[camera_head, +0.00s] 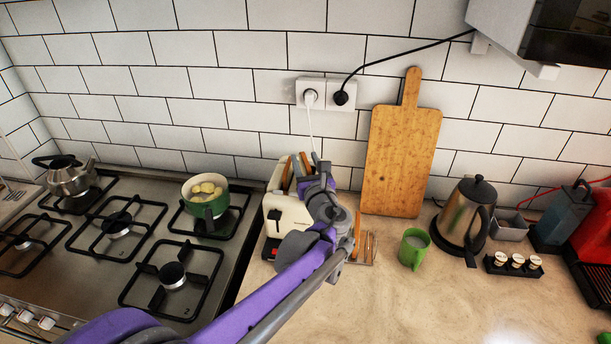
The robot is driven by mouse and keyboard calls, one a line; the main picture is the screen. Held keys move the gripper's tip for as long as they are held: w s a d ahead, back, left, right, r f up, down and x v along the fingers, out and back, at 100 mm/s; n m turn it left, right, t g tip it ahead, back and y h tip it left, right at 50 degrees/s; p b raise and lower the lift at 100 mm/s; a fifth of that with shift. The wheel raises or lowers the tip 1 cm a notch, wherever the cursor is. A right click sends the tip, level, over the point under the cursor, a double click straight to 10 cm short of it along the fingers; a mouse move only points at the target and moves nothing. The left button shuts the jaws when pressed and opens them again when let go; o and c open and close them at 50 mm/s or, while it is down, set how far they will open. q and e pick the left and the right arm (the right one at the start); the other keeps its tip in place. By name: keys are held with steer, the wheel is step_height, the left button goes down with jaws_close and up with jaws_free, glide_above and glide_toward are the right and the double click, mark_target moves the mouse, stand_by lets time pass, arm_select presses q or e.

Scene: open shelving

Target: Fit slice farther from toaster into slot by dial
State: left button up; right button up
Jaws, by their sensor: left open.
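The cream toaster (287,207) stands on the counter against the tiled wall, its right part hidden behind my left arm. A dark lever (275,215) shows on its front; I cannot make out the dial clearly. A brown slice (286,172) stands up from its left slot. Another brown slice (305,162) shows between the fingertips of my left gripper (307,163), above the toaster's right part; how deep it sits is hidden. The gripper is open. A rack (372,262) right of the toaster holds upright brown slices (367,244), partly hidden by my arm. My right gripper is not in view.
A green pot (207,206) sits on the stove left of the toaster. A cutting board (398,160) leans on the wall. A green mug (413,248), kettle (463,214) and small jars (515,262) stand to the right. The front counter is clear. The toaster's white cord (311,125) rises to the socket.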

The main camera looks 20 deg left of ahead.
arm_select(q)
steer(key=shift+s, duration=0.15)
steer(key=shift+c, duration=0.4)
jaws_close()
